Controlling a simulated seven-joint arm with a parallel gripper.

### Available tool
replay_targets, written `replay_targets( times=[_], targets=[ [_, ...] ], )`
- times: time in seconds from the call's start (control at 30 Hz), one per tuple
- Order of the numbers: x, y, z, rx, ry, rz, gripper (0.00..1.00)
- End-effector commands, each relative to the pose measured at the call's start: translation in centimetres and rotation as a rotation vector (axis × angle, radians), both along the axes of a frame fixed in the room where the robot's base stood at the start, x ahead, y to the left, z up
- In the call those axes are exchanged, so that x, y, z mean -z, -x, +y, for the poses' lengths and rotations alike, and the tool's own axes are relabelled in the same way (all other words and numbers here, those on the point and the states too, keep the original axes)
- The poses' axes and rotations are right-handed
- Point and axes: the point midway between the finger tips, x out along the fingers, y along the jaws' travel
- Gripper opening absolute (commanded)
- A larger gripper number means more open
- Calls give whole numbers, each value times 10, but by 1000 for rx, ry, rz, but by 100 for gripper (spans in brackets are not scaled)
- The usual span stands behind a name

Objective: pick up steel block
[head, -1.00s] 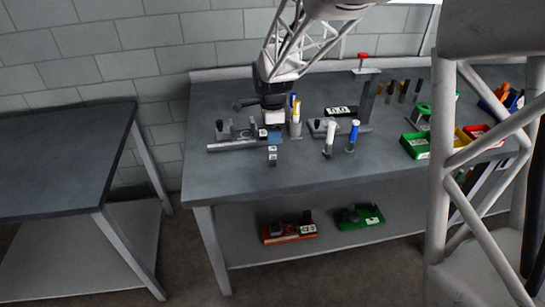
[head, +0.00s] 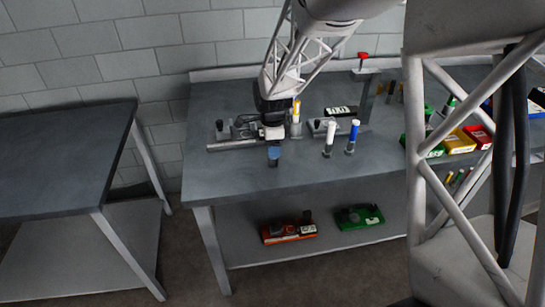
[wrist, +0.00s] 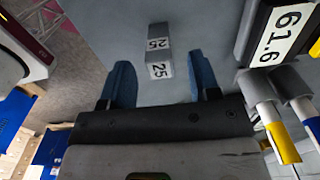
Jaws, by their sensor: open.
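The steel block is a small grey block with white labels reading 25. In the wrist view the steel block (wrist: 159,57) lies on the grey bench top, between and just beyond the fingertips, with a gap on each side. In the head view the steel block (head: 273,163) is near the bench's front left, its upper part hidden behind a blue finger. My gripper (head: 274,151) is over it in the head view, its two blue fingers spread and empty. In the wrist view my gripper (wrist: 158,68) is open, with one finger on each side.
A metal fixture (head: 232,143) stands just behind and left of the gripper. White-topped (head: 329,138) and blue-topped (head: 353,136) posts stand to the right. Green (head: 432,150), yellow (head: 458,141) and red (head: 479,136) bins are farther right. The bench front is clear.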

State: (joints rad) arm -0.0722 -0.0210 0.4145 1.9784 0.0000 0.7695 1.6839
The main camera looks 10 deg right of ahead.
Motion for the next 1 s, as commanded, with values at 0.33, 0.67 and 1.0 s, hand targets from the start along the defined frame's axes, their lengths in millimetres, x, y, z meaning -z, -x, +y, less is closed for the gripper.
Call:
replay_targets(
  times=[0.33,0.67,1.0],
  targets=[
    [0,0,0,0,0,0,43],
    [0,0,0,0,0,0,0],
    [-2,0,0,0,0,-1,0]
  ],
)
